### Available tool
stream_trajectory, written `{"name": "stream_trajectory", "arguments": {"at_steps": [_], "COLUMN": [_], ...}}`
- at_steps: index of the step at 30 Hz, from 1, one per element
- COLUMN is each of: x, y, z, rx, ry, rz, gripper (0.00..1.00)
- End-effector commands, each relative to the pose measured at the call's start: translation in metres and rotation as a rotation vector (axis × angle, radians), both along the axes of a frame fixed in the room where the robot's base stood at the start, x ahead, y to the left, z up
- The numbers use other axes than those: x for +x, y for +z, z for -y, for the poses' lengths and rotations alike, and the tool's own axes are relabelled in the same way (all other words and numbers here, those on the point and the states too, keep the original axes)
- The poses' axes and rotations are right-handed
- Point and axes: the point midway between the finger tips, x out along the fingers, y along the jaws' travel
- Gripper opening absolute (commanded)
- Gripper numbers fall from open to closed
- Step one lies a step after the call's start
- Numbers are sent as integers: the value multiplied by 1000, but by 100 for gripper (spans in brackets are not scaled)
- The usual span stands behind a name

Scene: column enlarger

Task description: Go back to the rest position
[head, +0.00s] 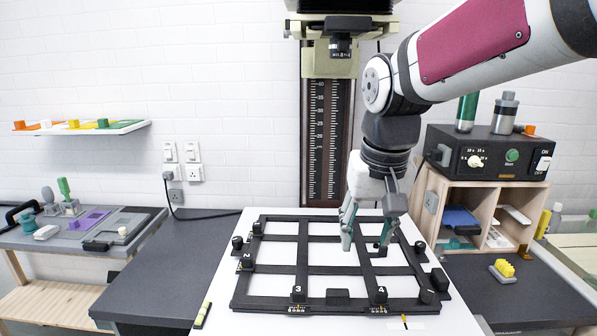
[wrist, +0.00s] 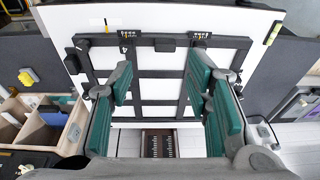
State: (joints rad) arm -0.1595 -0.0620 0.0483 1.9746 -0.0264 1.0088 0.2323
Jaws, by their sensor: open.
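My gripper (head: 368,235) hangs from the arm over the right part of a black four-bladed easel frame (head: 304,255) on a white baseboard (head: 215,290). Its green-padded fingers are apart with nothing between them; in the wrist view the gripper (wrist: 160,100) spans the frame (wrist: 150,73). The frame carries black knobs, with numbers 3 and 4 readable along its near side. One small black knob (head: 381,248) stands just beside the fingers, partly hidden; I cannot tell whether they touch it. The enlarger column (head: 326,140) with its scale stands behind.
The enlarger head (head: 340,45) hangs above, left of my arm. A black timer box (head: 490,152) sits on a wooden cubby (head: 467,210) at right. A grey side table (head: 75,235) with trays is at left, below a shelf (head: 80,127). The dark left counter is mostly clear.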

Motion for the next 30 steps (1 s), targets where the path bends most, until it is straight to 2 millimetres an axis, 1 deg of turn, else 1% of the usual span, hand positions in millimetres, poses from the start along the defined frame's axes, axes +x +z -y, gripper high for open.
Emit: {"name": "stream_trajectory", "arguments": {"at_steps": [1,3,7,12,15,18,21,24,30], "x": [-17,-39,-79,-128,-151,-165,-174,-177,-177], "y": [8,14,19,14,8,2,-2,-4,-4], "z": [11,24,44,64,72,76,78,79,79], "rx": [2,1,-3,-11,-16,-21,-24,-25,-24], "ry": [-4,-3,-1,1,2,5,5,6,7], "rz": [28,60,120,194,228,254,267,271,271], "gripper": [45,45,45,45,45,45,45,45,45]}}
